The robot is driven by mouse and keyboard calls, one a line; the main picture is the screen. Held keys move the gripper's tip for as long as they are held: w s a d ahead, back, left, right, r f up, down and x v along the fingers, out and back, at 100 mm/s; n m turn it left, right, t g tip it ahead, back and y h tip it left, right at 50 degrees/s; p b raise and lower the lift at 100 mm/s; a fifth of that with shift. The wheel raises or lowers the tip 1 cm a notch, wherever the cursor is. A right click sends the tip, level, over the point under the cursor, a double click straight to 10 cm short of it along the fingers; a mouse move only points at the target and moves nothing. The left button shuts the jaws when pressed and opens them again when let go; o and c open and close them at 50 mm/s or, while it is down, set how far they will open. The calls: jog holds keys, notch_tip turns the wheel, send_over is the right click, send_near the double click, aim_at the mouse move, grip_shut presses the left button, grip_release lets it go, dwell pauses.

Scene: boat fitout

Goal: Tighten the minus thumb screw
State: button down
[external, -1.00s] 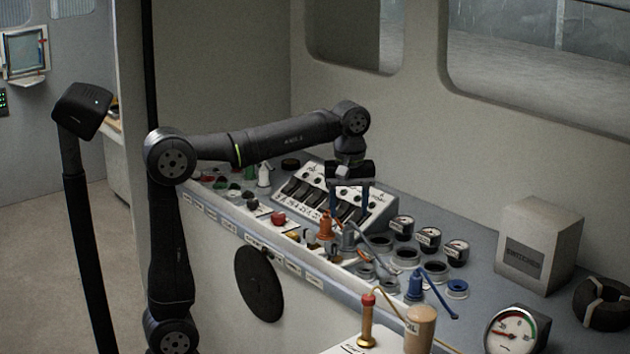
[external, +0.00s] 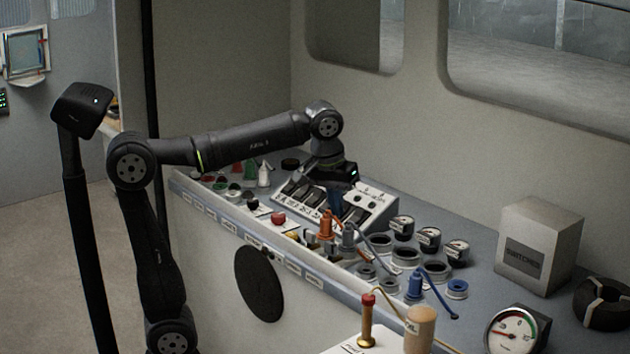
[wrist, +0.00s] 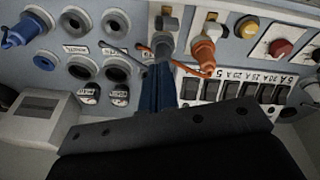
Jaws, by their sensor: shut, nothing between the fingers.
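My gripper (external: 334,205) hangs over the front part of the switch panel in the external view, beside the orange plug (external: 325,225) and grey plug (external: 348,238). In the wrist view my gripper's blue fingers (wrist: 159,72) are together with nothing between them, near the grey plug (wrist: 164,45) and left of the orange plug (wrist: 205,48). I cannot pick out which part is the minus thumb screw, and no minus mark is legible. A red knob (external: 278,219) and a black knob (external: 253,204) stand on the console left of the plugs.
The sloped switch panel (external: 376,203) with black rocker switches is under the wrist. Round sockets and small gauges (external: 428,239) lie to its right, with a blue plug (external: 415,285) farther front. A grey box (external: 540,245) stands at the back right, by bare console.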

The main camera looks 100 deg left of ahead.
aim_at(331, 251)
jog(key=f+m, duration=0.1)
jog(key=f, duration=0.2)
jog(key=f+m, duration=0.1)
jog(key=f, duration=0.1)
jog(key=f+m+t, duration=0.1)
jog(key=f+m, duration=0.1)
jog(key=f, duration=0.1)
jog(key=shift+w+a+f+y, duration=0.2)
jog(key=shift+w+f+y, duration=0.1)
jog(key=shift+y, duration=0.1)
